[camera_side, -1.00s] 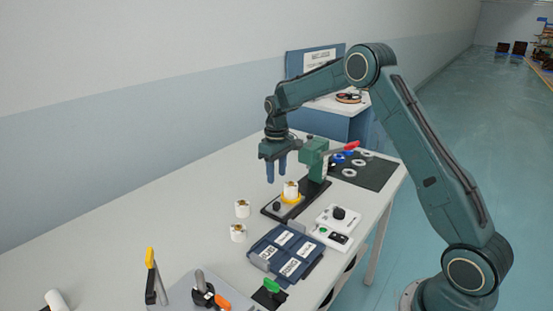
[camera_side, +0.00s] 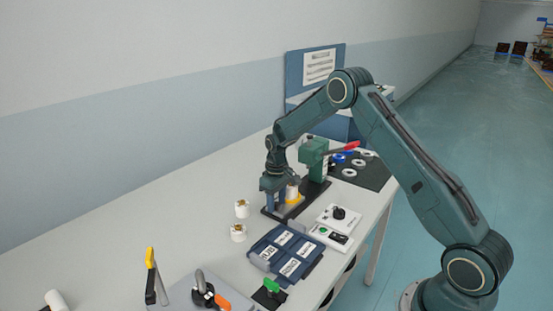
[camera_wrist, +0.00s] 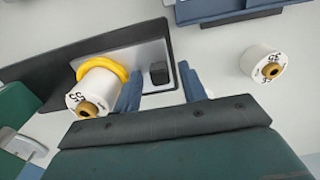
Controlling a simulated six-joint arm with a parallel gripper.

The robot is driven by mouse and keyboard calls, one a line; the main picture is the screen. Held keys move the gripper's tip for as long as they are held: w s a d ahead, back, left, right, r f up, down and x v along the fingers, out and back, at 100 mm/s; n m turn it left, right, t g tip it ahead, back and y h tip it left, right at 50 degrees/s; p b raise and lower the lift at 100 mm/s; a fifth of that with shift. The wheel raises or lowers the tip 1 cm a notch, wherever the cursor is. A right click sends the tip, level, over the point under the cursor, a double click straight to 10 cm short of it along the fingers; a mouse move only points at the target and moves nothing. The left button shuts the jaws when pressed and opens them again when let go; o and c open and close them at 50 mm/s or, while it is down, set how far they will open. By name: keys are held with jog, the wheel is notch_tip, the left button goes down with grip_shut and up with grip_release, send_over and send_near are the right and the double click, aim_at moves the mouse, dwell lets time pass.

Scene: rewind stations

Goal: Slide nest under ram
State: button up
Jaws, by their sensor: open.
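The nest is a yellow ring (camera_wrist: 118,70) holding a white spool (camera_wrist: 92,93) on a grey slide plate (camera_wrist: 150,52). A black knob (camera_wrist: 158,73) stands on that plate beside it. My gripper (camera_wrist: 160,68) is open, with its blue fingers either side of the knob in the wrist view; I cannot tell whether they touch it. In the side view, my gripper (camera_side: 280,207) is low over the front of the press base and partly hides the nest (camera_side: 294,199). The green press (camera_side: 314,151) with the ram and red lever (camera_side: 342,148) stands behind; the ram itself is hidden.
Two white spools (camera_side: 241,208) (camera_side: 238,232) stand left of the press. A blue labelled tray (camera_side: 285,250) and a white control box (camera_side: 338,218) are in front and right. A dark mat (camera_side: 372,176) with rings lies behind. The table's left part is mostly clear.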

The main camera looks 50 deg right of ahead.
aim_at(290, 190)
grip_shut()
jog(key=d, duration=0.7)
jog(key=shift+d, duration=0.2)
grip_release()
jog(key=shift+r, duration=0.1)
notch_tip(290, 190, up, 14)
jog(key=shift+f, duration=0.2)
dwell(0.6)
